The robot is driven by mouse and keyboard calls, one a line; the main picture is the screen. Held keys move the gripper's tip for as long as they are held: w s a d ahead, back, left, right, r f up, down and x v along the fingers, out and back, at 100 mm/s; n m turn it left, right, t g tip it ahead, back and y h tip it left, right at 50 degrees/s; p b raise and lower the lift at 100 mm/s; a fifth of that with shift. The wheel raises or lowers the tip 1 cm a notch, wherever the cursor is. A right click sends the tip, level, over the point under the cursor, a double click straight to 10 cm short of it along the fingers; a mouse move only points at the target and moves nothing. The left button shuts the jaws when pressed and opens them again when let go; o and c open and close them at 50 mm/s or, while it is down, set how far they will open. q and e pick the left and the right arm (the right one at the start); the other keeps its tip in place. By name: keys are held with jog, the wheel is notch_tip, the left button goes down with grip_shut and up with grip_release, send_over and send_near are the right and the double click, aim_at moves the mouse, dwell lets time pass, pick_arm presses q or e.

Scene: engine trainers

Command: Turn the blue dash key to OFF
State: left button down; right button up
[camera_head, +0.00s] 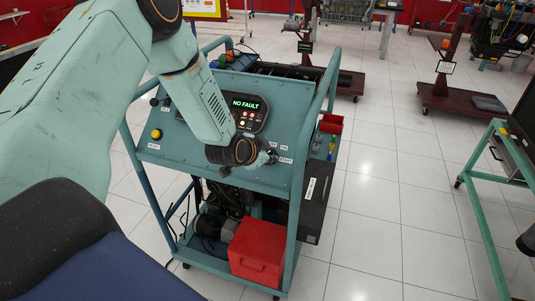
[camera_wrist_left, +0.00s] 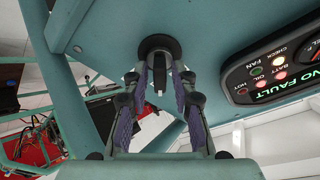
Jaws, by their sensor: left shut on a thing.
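The teal engine trainer's sloped dash (camera_head: 175,135) is in the middle of the head view. Its dash key is hidden behind my left gripper (camera_head: 266,158), which is at the lower right of the panel beside the ON and START labels. In the left wrist view, my left gripper (camera_wrist_left: 159,95) has its fingers closed in on either side of the dash key (camera_wrist_left: 158,82), below a round black switch collar (camera_wrist_left: 158,46). The key looks dark with a pale edge; its blue colour and exact angle cannot be told. An OFF label is not visible.
A display (camera_head: 247,106) reading NO FAULT sits above the gripper. A yellow button (camera_head: 156,134) is at the panel's left. Cart rails (camera_head: 303,170) rise beside the panel. A red box (camera_head: 257,250) is on the lower shelf. Open tiled floor (camera_head: 385,190) lies right.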

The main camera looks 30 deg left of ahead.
pick_arm(q)
jog(key=n+y, duration=0.1)
jog(key=n, duration=0.3)
jog(key=shift+f, duration=0.1)
jog(key=shift+s+n+y+b, duration=0.1)
jog(key=shift+n+y+b, duration=0.4)
jog(key=shift+n, duration=1.7)
jog(key=shift+a+n, duration=0.1)
jog(key=shift+n, duration=0.2)
jog(key=c, duration=1.4)
grip_release()
jog(key=v, duration=1.2)
